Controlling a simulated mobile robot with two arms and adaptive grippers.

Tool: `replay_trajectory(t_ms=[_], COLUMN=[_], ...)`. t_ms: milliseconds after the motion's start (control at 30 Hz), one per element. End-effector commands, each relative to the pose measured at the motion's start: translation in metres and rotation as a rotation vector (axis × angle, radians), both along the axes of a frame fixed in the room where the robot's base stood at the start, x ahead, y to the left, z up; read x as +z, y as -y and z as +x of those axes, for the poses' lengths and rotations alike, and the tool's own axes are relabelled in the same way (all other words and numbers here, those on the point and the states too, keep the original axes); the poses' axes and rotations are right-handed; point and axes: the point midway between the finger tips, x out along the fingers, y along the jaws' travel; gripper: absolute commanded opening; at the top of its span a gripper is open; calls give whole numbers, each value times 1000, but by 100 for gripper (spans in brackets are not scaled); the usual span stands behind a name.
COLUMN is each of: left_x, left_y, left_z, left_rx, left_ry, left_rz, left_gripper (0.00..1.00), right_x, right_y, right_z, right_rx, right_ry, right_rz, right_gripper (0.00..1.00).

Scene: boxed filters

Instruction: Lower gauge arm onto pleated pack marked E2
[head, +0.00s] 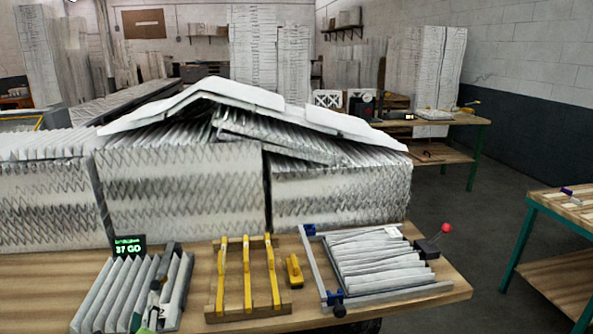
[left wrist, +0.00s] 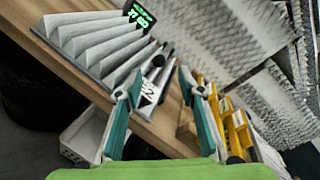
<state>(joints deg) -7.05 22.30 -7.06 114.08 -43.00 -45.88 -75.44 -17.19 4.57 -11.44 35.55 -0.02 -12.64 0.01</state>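A white pleated pack (head: 118,292) lies on the bench at the front left, and shows in the left wrist view (left wrist: 92,40). A small display (head: 129,246) behind it reads "37 GO" in green. A dark grey bar (head: 168,262), which looks like the gauge arm, runs along the pack's right side. In the left wrist view, a grey part with a white mark ending in "2" (left wrist: 149,91) lies between my fingers; the full mark is not readable. My left gripper (head: 154,288) is open, teal fingers apart (left wrist: 158,80), near this part; contact cannot be told. My right gripper is not in view.
A wooden rack with yellow bars (head: 247,275) and a yellow block (head: 294,270) stand right of the pack. A metal frame (head: 330,275) with another pleated pack (head: 380,262) and red knob (head: 446,229) is farther right. Large filter blocks (head: 180,190) fill the bench's back.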

Motion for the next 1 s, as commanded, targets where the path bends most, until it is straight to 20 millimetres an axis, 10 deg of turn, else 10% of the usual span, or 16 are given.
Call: replay_trajectory(t_ms=[200,500,800,1000], left_x=[-98,-147,-152,-204], left_y=[51,123,179,178], left_z=[-109,-220,-298,-285], left_rx=[340,810,1197,1209], left_ry=[-48,-128,-196,-205], left_rz=[-885,-1496,-1772,-1752], left_gripper=[36,36,36,36], right_x=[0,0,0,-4], right_y=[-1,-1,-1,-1], right_z=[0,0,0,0], right_rx=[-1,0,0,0], right_ry=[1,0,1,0], right_rz=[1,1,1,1], right_gripper=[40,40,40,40])
